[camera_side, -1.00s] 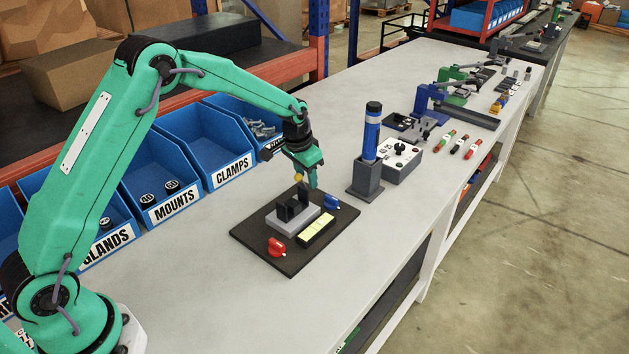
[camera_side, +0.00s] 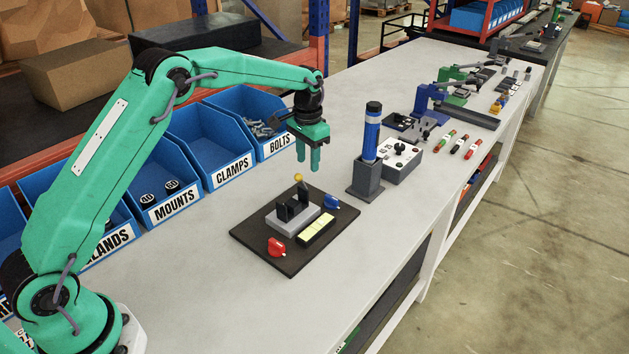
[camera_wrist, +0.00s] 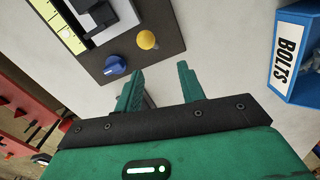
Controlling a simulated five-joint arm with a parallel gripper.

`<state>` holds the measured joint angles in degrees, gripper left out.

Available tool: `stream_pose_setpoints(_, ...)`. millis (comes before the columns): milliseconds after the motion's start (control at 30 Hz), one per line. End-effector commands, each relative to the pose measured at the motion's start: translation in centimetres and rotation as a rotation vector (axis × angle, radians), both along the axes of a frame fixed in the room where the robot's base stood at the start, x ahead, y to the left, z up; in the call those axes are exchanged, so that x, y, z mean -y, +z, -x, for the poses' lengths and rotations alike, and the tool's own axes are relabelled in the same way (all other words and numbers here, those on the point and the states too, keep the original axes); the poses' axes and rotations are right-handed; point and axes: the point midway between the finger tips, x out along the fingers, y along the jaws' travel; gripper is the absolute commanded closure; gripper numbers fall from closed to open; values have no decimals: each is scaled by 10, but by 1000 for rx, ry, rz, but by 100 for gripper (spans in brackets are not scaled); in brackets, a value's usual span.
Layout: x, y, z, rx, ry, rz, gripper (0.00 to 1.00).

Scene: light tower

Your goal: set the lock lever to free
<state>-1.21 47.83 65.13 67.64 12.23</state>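A dark base plate (camera_side: 258,240) lies on the bench and also shows in the wrist view (camera_wrist: 172,30). It carries a grey block (camera_side: 284,222) with black uprights (camera_side: 291,207), a yellow ball-topped lever (camera_side: 299,177), a blue knob (camera_side: 331,202), a red knob (camera_side: 277,247) and a pale yellow strip (camera_side: 317,229). Which one is the lock lever is not labelled. In the wrist view the yellow ball (camera_wrist: 147,39) and blue knob (camera_wrist: 115,65) lie beyond my fingertips. My gripper (camera_side: 307,165) is open and empty, raised above and behind the plate, touching nothing.
Blue bins of bolts (camera_side: 250,125), clamps (camera_side: 208,145) and mounts (camera_side: 158,180) line the bench's left side. A blue and black tower (camera_side: 371,135) on a grey base stands right of the plate, beside a white control box (camera_side: 400,160). The bench front is clear.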

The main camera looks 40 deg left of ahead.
Motion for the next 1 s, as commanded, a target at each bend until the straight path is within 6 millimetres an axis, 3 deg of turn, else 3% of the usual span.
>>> stream_pose_setpoints(200,-2,32,-1,4,0,0,61)
stream_pose_setpoints(1000,2,107,51,96,36,0,61)
